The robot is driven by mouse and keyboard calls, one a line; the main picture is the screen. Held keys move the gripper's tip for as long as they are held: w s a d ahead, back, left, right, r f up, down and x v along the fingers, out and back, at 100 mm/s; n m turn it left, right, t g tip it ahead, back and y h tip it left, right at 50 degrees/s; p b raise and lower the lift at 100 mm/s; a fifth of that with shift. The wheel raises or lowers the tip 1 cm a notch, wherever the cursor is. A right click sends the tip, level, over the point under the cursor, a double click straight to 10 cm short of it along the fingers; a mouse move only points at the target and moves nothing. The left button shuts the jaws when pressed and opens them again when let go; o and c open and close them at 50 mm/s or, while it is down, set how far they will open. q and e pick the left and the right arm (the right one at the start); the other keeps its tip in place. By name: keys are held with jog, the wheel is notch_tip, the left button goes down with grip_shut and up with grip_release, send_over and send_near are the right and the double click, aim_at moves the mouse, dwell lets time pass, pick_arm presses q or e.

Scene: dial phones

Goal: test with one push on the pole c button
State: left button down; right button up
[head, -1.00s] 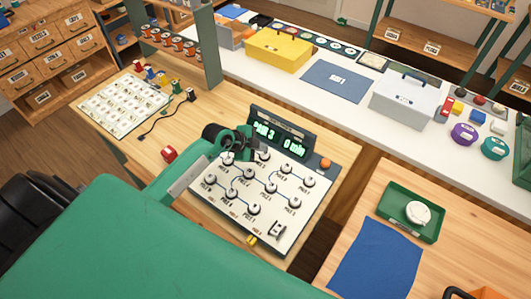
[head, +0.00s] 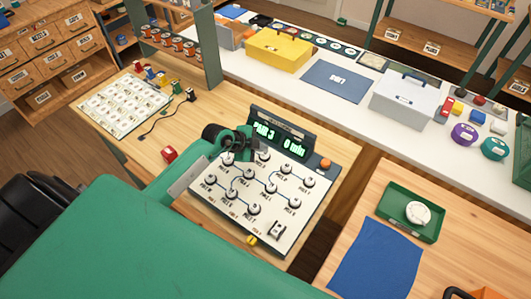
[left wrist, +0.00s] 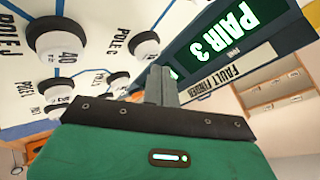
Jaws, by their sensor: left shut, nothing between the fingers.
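The test panel (head: 318,215) is a white sloped board with several round white-topped black buttons joined by blue lines. Its display (head: 281,139) reads "PAIR 3" and "0 min" in green. In the left wrist view, the pole C button (left wrist: 146,44) has its label on its left side; the pole J button (left wrist: 57,38) is further left. My left gripper (head: 257,150) is over the panel's upper left, below the display. In the wrist view its fingers (left wrist: 160,76) are shut and empty, tips close to the pole C button. I cannot tell whether they touch it. My right gripper is out of view.
An orange button (head: 325,164) sits at the panel's upper right. A green tray (head: 400,228) with a white round item and a blue cloth (head: 376,258) are on the right bench.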

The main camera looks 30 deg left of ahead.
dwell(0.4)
pick_arm(q)
jog(key=shift+f, duration=0.2)
jog(key=shift+f, duration=0.2)
jog(key=shift+f, duration=0.1)
dwell(0.3)
jog(key=shift+f, duration=0.25)
jog(key=shift+r+p, duration=0.75)
jog(key=shift+p, duration=0.45)
